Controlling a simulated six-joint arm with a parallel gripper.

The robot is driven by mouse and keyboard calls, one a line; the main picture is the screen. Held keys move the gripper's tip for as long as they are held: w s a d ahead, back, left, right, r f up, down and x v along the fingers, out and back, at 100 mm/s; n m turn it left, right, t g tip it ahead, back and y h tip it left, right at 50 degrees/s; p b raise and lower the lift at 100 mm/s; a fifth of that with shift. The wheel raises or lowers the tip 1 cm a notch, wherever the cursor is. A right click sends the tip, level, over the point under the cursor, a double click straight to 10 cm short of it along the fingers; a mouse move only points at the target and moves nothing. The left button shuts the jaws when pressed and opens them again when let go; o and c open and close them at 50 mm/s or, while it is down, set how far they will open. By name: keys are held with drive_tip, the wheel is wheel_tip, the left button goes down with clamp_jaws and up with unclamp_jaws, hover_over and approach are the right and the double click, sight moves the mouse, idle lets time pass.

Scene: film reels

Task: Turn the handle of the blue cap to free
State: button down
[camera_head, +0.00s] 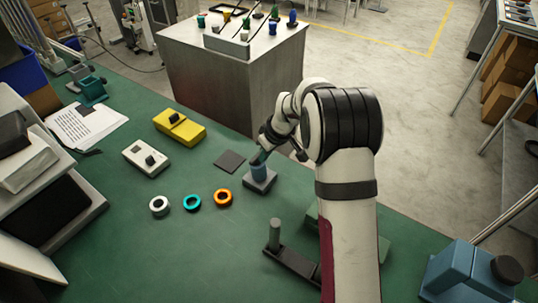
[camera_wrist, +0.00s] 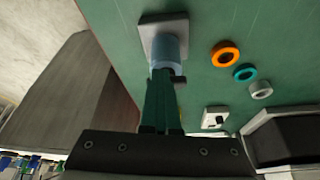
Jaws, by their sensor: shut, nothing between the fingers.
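The blue cap (camera_head: 259,171) stands on a square grey base (camera_head: 262,186) on the green table. The cap (camera_wrist: 167,48) and base (camera_wrist: 149,35) also show in the wrist view. A small dark handle (camera_wrist: 180,79) sticks out to the right at the cap's near edge there. My gripper (camera_head: 261,157) is shut and empty, reaching down from the upper right to the cap. In the wrist view its green fingers (camera_wrist: 163,78) end at the cap's near edge, left of the handle. I cannot tell whether they touch. The handle is not clear in the head view.
White (camera_head: 159,206), teal (camera_head: 191,202) and orange (camera_head: 222,197) rings lie left of the base. A dark square (camera_head: 230,161) lies close behind. An upright grey post (camera_head: 275,235) on a dark bar stands in front. White (camera_head: 145,161) and yellow (camera_head: 180,128) boxes lie farther left.

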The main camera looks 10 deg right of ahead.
drive_tip(key=s+d+r+n, duration=0.1)
drive_tip(key=s+d+r, duration=0.5)
drive_tip(key=r, duration=0.3)
drive_tip(key=shift+n+y, duration=0.3)
drive_tip(key=x, duration=0.3)
drive_tip(key=w+a+x, duration=0.1)
drive_tip(key=x, duration=0.3)
drive_tip(key=r+x, duration=0.1)
drive_tip(key=x, duration=0.3)
drive_tip(key=shift+w+a+f, duration=0.15)
drive_tip(key=shift+w+a, duration=0.05)
drive_tip(key=shift+w, duration=0.2)
drive_tip(key=shift+w+a, duration=0.2)
drive_tip(key=shift+w, duration=0.05)
